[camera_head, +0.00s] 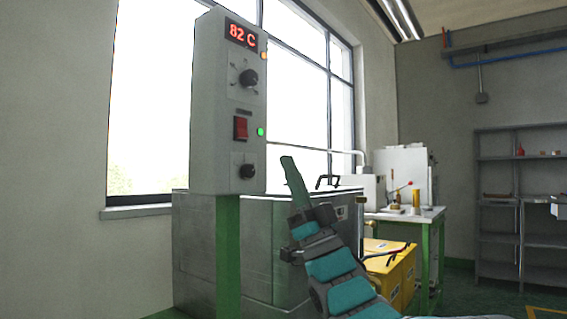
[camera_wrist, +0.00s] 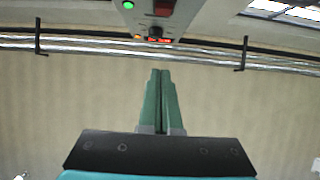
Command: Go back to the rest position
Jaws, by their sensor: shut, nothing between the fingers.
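My gripper (camera_head: 288,162) points upward in the head view, in front of the grey metal tank and to the right of the control box. Its green fingers are shut with nothing between them. In the wrist view the fingers (camera_wrist: 160,72) lie side by side, pointing at the control box. The grey control box (camera_head: 228,105) stands on a green post (camera_head: 228,255) and reads "82 C". It has two black knobs, a red switch (camera_head: 240,128) and a lit green lamp. In the wrist view the box (camera_wrist: 180,18) shows at the top, apart from the fingertips.
The grey tank (camera_head: 195,245) stands behind the post and my arm. A yellow box (camera_head: 395,275) and a green-legged bench (camera_head: 428,218) with a white machine are to the right. Grey shelves (camera_head: 500,240) stand at the far right.

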